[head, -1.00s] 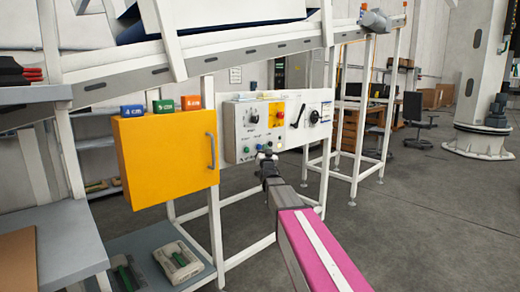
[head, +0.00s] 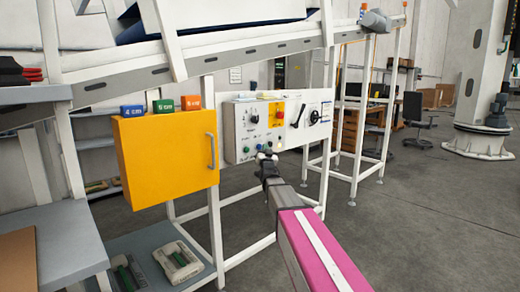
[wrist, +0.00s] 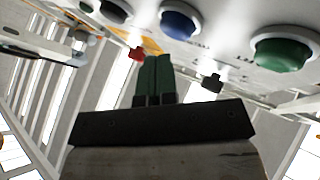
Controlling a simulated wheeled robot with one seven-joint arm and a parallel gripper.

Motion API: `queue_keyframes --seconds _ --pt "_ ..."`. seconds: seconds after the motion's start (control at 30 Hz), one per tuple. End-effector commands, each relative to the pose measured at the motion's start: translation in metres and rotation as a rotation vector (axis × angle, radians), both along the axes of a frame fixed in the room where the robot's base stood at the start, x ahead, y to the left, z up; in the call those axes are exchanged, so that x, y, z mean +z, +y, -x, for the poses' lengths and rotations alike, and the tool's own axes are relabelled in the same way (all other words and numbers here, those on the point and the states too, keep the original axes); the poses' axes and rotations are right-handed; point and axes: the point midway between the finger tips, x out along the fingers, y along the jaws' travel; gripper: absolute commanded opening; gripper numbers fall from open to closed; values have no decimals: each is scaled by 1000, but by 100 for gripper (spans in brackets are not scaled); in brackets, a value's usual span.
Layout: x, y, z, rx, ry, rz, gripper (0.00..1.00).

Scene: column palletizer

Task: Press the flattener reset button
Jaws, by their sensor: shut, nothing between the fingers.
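The white control panel (head: 231,128) hangs under the conveyor frame. Small buttons run along its lower part, including a green button (head: 245,149) and a blue button (head: 259,147). The labels are too small to read, so I cannot tell which one is the flattener reset button. My gripper (head: 263,157) is at the panel's lower edge, just below the buttons. In the wrist view its dark green fingers (wrist: 154,68) are together and empty. A blue button (wrist: 180,22), a large green button (wrist: 283,50) and a black button (wrist: 115,9) lie beyond the fingertips. Contact cannot be told.
A yellow cabinet (head: 165,160) with a handle stands left of the panel, with coloured blocks on top. A red knob (wrist: 137,53) and a dark knob (wrist: 212,83) show in the wrist view. White frame legs (head: 213,220) stand close by.

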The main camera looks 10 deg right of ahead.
Motion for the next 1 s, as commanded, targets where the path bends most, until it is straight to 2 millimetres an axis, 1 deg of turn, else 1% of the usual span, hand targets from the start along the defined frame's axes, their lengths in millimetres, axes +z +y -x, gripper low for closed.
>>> queue_keyframes --seconds 0.17,0.47,1.0 --pt "0 0 0 0 0 0 0" --pt "0 5 -7 0 0 -1 0" --pt "0 6 -8 0 0 0 0"
